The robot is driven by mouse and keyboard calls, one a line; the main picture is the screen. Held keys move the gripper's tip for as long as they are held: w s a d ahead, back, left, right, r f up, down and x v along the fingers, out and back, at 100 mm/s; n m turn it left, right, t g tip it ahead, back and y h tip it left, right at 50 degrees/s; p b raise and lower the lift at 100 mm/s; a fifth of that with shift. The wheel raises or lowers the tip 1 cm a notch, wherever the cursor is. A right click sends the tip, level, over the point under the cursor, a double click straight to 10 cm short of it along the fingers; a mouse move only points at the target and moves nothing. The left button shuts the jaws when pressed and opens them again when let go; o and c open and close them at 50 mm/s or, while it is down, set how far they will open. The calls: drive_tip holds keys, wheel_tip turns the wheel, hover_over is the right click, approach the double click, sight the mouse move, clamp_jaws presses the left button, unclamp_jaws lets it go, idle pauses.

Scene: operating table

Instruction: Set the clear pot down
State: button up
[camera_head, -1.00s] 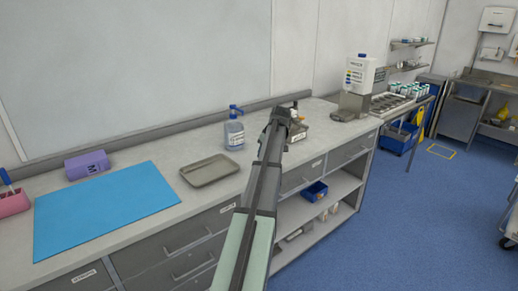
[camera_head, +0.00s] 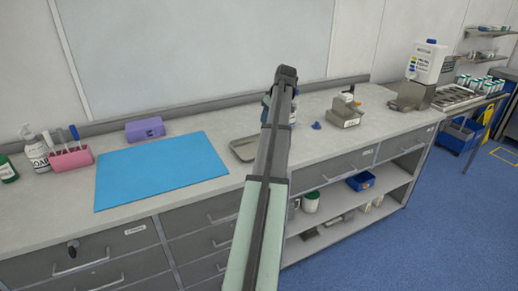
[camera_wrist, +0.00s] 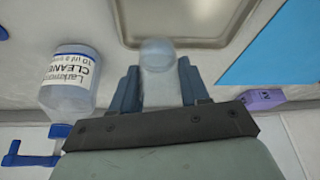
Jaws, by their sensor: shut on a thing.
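In the wrist view, the clear pot (camera_wrist: 158,88) is between the two blue fingers of my gripper (camera_wrist: 158,68). It is see-through, with a rounded end pointing towards the metal tray (camera_wrist: 200,42). My gripper is shut on it. The counter shows behind the pot; I cannot tell whether the pot touches it.
A labelled cleaner bottle (camera_wrist: 70,82) stands left of the pot in the wrist view. The blue mat (camera_head: 160,170) is left of the tray, with a purple box (camera_head: 145,129) behind it. A small blue item (camera_head: 317,125) and a device (camera_head: 345,110) stand to the right.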

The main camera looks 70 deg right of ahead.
drive_tip(key=shift+w+a+r, duration=0.15)
drive_tip(key=shift+w+r, duration=0.25)
drive_tip(key=shift+w, duration=0.25)
drive_tip(key=shift+a+r+n, duration=0.1)
drive_tip(key=shift+r+n, duration=0.1)
drive_tip(key=shift+n, duration=0.2)
drive_tip(key=shift+a+f+n+y, duration=0.2)
drive_tip(key=shift+a+n+y, duration=0.1)
drive_tip(key=shift+a+n, duration=0.15)
drive_tip(key=shift+f, duration=4.95)
drive_tip(key=shift+f, duration=0.15)
drive_tip(key=o, duration=1.2)
drive_tip(key=v, duration=1.2)
drive_tip(key=shift+s, duration=0.1)
